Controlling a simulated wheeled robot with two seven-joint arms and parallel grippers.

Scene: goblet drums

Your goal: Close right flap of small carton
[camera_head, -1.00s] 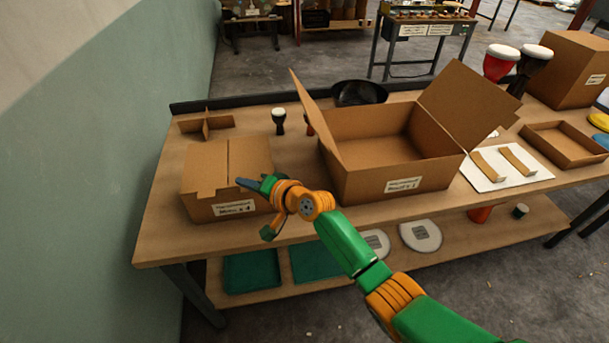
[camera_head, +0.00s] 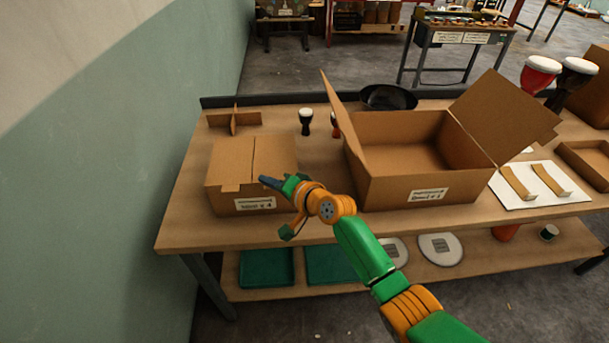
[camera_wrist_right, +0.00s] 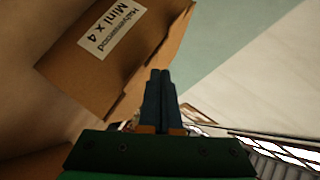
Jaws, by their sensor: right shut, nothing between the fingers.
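The small carton (camera_head: 222,203), with a "Mini x 4" label on its front, stands at the left of the bench. Its right flap (camera_head: 276,152) lies flat across the top, beside the left flap (camera_head: 231,158), with a seam between them. My right gripper (camera_head: 270,183) is shut and empty at the carton's front top edge, right of the seam. I cannot tell whether it touches the carton. In the right wrist view the shut fingers (camera_wrist_right: 160,78) point past the carton's labelled side (camera_wrist_right: 150,50). My left gripper is not in view.
A large open carton (camera_head: 395,190) with raised flaps stands to the right. Small goblet drums (camera_head: 306,122) and a cardboard divider (camera_head: 234,121) are behind the small carton. A black bowl (camera_head: 388,97) is at the back. The green wall (camera_head: 190,120) is left of the bench.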

